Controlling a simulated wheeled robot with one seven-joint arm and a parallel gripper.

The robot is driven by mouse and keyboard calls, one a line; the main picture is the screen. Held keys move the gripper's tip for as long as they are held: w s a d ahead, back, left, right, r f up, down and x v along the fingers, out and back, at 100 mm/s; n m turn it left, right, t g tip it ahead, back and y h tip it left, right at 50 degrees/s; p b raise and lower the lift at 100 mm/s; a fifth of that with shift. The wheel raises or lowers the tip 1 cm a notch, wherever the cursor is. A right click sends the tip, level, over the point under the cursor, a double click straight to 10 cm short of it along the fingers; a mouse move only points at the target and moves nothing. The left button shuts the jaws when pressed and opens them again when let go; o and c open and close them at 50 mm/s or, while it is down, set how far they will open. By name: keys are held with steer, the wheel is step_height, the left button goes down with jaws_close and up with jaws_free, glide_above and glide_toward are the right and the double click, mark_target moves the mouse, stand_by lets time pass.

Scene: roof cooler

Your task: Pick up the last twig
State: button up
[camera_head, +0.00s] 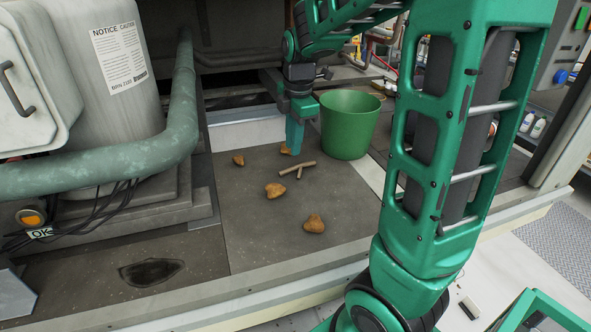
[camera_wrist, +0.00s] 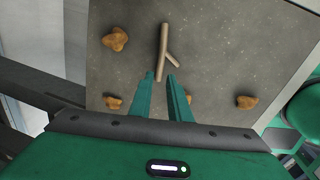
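A light brown forked twig (camera_head: 297,169) lies on the dark floor panel, left of and in front of the green bucket. In the wrist view the twig (camera_wrist: 163,50) lies ahead of the fingertips, its lower end close to the gap between them. My gripper (camera_head: 292,150) points down just behind the twig, near an orange-brown lump. In the wrist view my gripper (camera_wrist: 160,78) has its two green fingers apart with nothing held between them. Whether a fingertip touches the twig cannot be told.
Several orange-brown lumps lie around the twig, including one at the front (camera_head: 314,223) and one in the middle (camera_head: 275,190). The green bucket (camera_head: 349,124) stands at the right. A thick pipe (camera_head: 120,165) and a tank (camera_head: 115,80) fill the left. A dark hole (camera_head: 152,272) is front left.

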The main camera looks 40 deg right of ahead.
mark_target(289, 169)
steer(key=f, duration=0.3)
steer(key=shift+w, duration=0.2)
steer(key=shift+w+a+f, duration=0.1)
steer(key=shift+w+f, duration=0.05)
steer(key=shift+f, duration=0.75)
steer(key=shift+w+a+f, duration=0.1)
steer(key=shift+w+f, duration=0.1)
steer(key=shift+f, duration=0.65)
steer(key=shift+w+f, duration=0.15)
steer(key=shift+f, duration=0.75)
jaws_close()
